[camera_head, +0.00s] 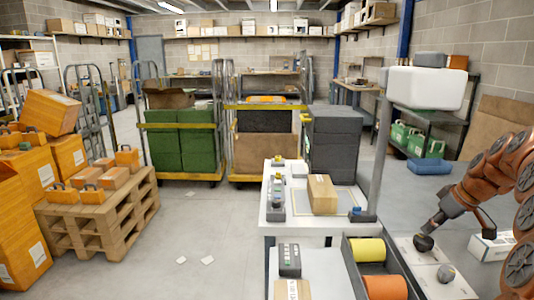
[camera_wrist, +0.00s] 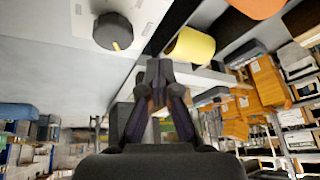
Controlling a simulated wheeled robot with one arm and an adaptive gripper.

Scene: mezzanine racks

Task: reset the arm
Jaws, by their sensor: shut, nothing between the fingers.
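My arm (camera_head: 500,165), orange-brown with dark joints, comes in at the right edge of the head view and bends down to the left. My gripper (camera_head: 432,226) is at its low end, close to a dark round knob (camera_head: 424,243) on a white panel. In the wrist view my gripper (camera_wrist: 156,68) has its fingertips together, with nothing between them. A dark knob (camera_wrist: 113,32) with a yellow mark shows beyond the fingertips, apart from them in the picture. Whether the gripper touches the knob in the head view is hard to tell.
A white workbench (camera_head: 345,195) holds a cardboard box (camera_head: 322,194). Yellow (camera_head: 367,250) and orange (camera_head: 385,287) rolls lie beside the white panel (camera_head: 440,285). A grey post (camera_head: 380,150) stands left of my arm. Open floor lies left of the bench.

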